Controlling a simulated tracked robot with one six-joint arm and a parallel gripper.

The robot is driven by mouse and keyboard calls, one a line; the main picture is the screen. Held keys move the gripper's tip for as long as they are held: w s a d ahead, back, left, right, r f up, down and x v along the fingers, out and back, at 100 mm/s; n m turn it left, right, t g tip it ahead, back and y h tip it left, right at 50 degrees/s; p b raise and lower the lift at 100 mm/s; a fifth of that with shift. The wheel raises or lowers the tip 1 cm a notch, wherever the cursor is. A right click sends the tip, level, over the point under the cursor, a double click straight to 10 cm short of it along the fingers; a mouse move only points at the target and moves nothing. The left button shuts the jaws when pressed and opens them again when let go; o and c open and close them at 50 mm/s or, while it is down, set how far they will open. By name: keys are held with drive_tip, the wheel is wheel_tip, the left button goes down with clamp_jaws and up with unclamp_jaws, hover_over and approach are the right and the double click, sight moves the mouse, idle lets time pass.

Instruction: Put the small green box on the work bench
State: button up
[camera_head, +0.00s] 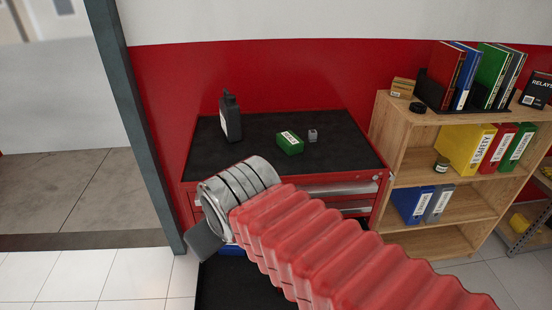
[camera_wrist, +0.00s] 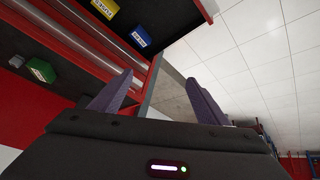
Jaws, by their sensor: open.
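The small green box (camera_head: 289,142) with a white label lies on the black top of a red drawer cabinet (camera_head: 345,186). It also shows in the wrist view at the left (camera_wrist: 41,70). My gripper (camera_wrist: 160,78) is open and empty, its two dark fingers apart with nothing between them. In the head view my red ribbed arm reaches in front of the cabinet, and its dark end (camera_head: 205,240) is left of and below the green box, apart from it. The fingers are not clear in that view. I cannot make out a separate work bench.
A black bottle (camera_head: 231,118) and a small grey cube (camera_head: 312,135) flank the green box. Yellow (camera_wrist: 105,8) and blue (camera_wrist: 140,37) labelled boxes sit on a lower dark surface. A wooden shelf (camera_head: 421,175) with binders stands right. Floor at left is clear.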

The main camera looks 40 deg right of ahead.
drive_tip(key=w+d+r+n+t+h, duration=0.25)
drive_tip(key=w+d+n, duration=0.5)
drive_tip(key=d, duration=0.55)
drive_tip(key=w+d+r+n+t+h, duration=0.25)
drive_tip(key=w+d+n, duration=0.5)
drive_tip(key=d, duration=0.55)
drive_tip(key=w+d+f+n, duration=0.2)
drive_tip(key=w+d+n, duration=0.1)
drive_tip(key=d+n, duration=0.5)
drive_tip(key=n+t+y, duration=0.2)
drive_tip(key=n+y, duration=0.1)
drive_tip(key=n, duration=0.6)
approach(291, 139)
drive_tip(key=shift+s+a+r, duration=0.15)
drive_tip(key=shift+s+r, duration=0.3)
drive_tip(key=shift+s, duration=0.1)
drive_tip(key=shift+s+a+r, duration=0.15)
drive_tip(key=shift+s+r, duration=0.3)
drive_tip(key=shift+s, duration=0.15)
drive_tip(key=shift+s+d+f+n, duration=0.1)
drive_tip(key=shift+s+f+n, duration=0.1)
drive_tip(key=shift+f+n, duration=0.15)
drive_tip(key=shift+w, duration=0.1)
drive_tip(key=shift+x, duration=4.2)
